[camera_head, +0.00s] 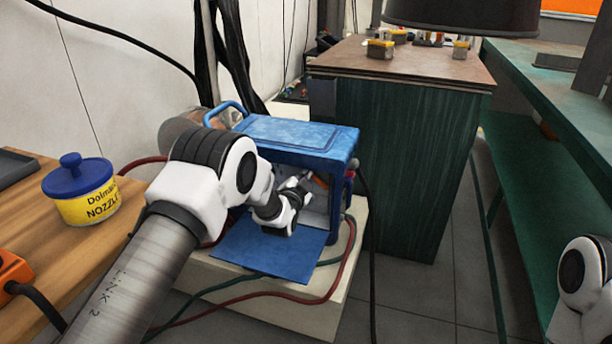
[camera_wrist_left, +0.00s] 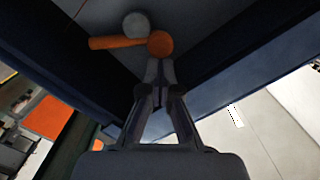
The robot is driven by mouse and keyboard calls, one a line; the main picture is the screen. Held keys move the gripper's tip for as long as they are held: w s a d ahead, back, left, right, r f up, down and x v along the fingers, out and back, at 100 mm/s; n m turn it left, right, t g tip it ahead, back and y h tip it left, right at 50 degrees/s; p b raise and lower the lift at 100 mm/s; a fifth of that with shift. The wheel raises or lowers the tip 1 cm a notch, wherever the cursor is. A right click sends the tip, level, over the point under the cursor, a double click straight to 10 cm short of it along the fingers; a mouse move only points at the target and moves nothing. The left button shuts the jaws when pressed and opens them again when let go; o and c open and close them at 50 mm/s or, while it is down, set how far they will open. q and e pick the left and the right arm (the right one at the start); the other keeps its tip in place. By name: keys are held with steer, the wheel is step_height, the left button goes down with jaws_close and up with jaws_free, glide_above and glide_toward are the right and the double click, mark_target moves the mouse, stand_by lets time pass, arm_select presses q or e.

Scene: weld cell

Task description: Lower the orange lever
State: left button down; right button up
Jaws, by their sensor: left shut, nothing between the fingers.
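The blue machine (camera_head: 300,135) stands on a pale block with its front flap (camera_head: 270,250) folded down. The orange lever (camera_wrist_left: 115,43) is inside it, beside a round grey hub (camera_wrist_left: 136,25), with a round orange knob (camera_wrist_left: 160,43) at its right end in the left wrist view. A small part of the lever (camera_head: 320,182) shows in the head view. My left gripper (camera_head: 303,182) reaches into the open front. Its fingertips (camera_wrist_left: 160,68) are shut and empty, right by the knob; I cannot tell whether they touch. My right gripper is out of view.
A yellow nozzle jar (camera_head: 85,195) with a blue lid stands on the wooden bench at the left. Red and green hoses (camera_head: 290,297) run around the block. A green cabinet (camera_head: 400,160) stands close behind the machine, and a green bench (camera_head: 550,150) is at the right.

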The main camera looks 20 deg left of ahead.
arm_select(q)
steer(key=shift+a+f, duration=0.1)
steer(key=shift+a, duration=0.05)
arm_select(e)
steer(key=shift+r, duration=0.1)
arm_select(q)
steer(key=a+f+n, duration=0.2)
steer(key=n, duration=0.1)
steer(key=f+n+p, duration=0.1)
steer(key=f+n, duration=0.1)
steer(key=shift+a+h, duration=0.3)
steer(key=shift+a, duration=0.1)
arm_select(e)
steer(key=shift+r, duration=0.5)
arm_select(q)
steer(key=shift+f, duration=0.2)
